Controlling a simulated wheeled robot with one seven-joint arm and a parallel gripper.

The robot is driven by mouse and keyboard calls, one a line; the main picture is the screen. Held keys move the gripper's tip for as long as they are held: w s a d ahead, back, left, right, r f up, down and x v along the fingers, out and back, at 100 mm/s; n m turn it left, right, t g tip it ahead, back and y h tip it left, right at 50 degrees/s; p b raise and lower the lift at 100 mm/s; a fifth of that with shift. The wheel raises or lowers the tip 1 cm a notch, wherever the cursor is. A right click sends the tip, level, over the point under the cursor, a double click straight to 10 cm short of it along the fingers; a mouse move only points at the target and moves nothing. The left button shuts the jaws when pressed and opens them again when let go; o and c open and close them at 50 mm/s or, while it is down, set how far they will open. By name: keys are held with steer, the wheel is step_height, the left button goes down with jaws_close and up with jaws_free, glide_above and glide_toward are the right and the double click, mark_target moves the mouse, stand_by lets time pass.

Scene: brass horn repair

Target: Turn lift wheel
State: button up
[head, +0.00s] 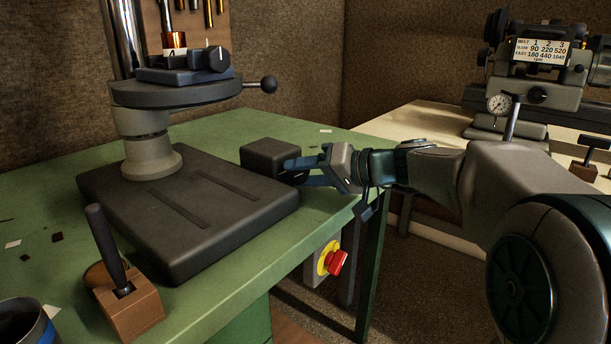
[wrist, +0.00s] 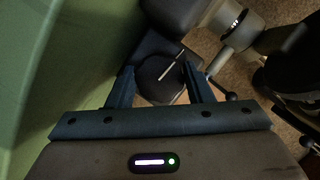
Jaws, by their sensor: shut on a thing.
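The lift wheel is a dark round disc (wrist: 155,86) with a pale line across its face. In the wrist view it lies between the two fingers of my gripper (wrist: 160,84), which are shut on it from either side. In the head view my gripper (head: 298,168) reaches in from the right to the side of a dark block (head: 268,157) by the drill press base. There the wheel is mostly hidden behind the fingers.
The drill press base (head: 185,212) stands on a green bench (head: 236,282), with its round table (head: 175,93) and a ball-ended handle (head: 268,84) above. A red stop button (head: 337,262) sits below the bench edge. A wooden block with a dark upright handle (head: 130,307) stands at front left.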

steer(key=shift+m, duration=0.4)
stand_by(0.3)
steer(key=o, duration=1)
